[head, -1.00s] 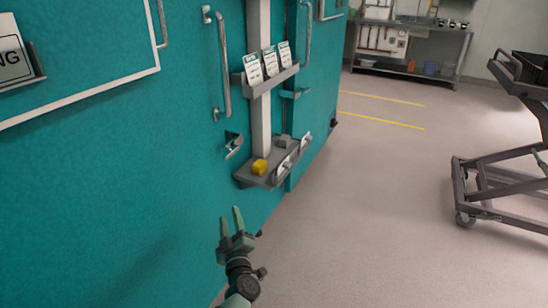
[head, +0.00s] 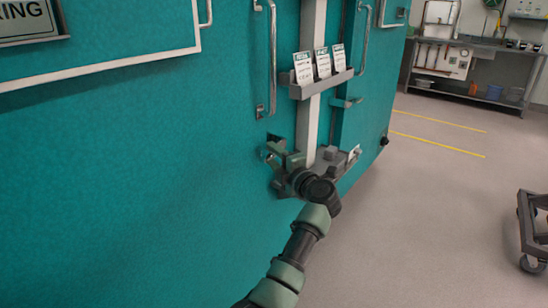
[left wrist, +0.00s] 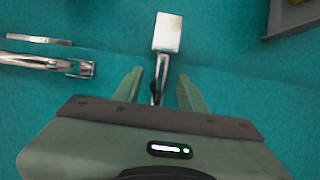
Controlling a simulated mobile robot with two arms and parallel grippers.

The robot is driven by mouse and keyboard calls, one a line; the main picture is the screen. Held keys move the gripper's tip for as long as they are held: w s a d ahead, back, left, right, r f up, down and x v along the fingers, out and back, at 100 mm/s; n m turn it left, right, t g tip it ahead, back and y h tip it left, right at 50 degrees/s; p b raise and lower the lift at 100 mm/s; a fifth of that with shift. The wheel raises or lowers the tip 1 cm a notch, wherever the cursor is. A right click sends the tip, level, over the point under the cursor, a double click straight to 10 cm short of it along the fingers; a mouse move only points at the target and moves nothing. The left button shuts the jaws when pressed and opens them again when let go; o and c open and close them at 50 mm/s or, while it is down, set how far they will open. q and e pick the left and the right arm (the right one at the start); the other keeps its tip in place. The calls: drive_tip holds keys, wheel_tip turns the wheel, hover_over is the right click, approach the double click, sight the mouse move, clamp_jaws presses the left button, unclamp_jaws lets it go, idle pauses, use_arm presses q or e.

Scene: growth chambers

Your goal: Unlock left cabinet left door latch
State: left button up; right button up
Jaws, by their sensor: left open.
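The teal cabinet door (head: 150,130) fills the left of the head view. Its small silver latch shows clearly in the left wrist view (left wrist: 167,35), with a square end and a thin stem that runs down between the fingers. My left gripper (head: 276,150) is at the latch, low on the door, and hides most of it in the head view. In the left wrist view its fingers (left wrist: 158,88) are open, one on each side of the stem. I cannot tell whether they touch it. My right gripper is out of view.
A vertical silver door handle (head: 272,60) is above the latch and also shows in the left wrist view (left wrist: 45,62). A grey card holder (head: 322,84) and a lower shelf (head: 332,162) stick out to the right. The floor (head: 430,220) beyond is clear up to a cart (head: 532,230).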

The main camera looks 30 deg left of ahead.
use_arm(q)
drive_tip(key=shift+w+a, duration=0.15)
drive_tip(key=shift+a, duration=0.15)
clamp_jaws()
idle(1.3)
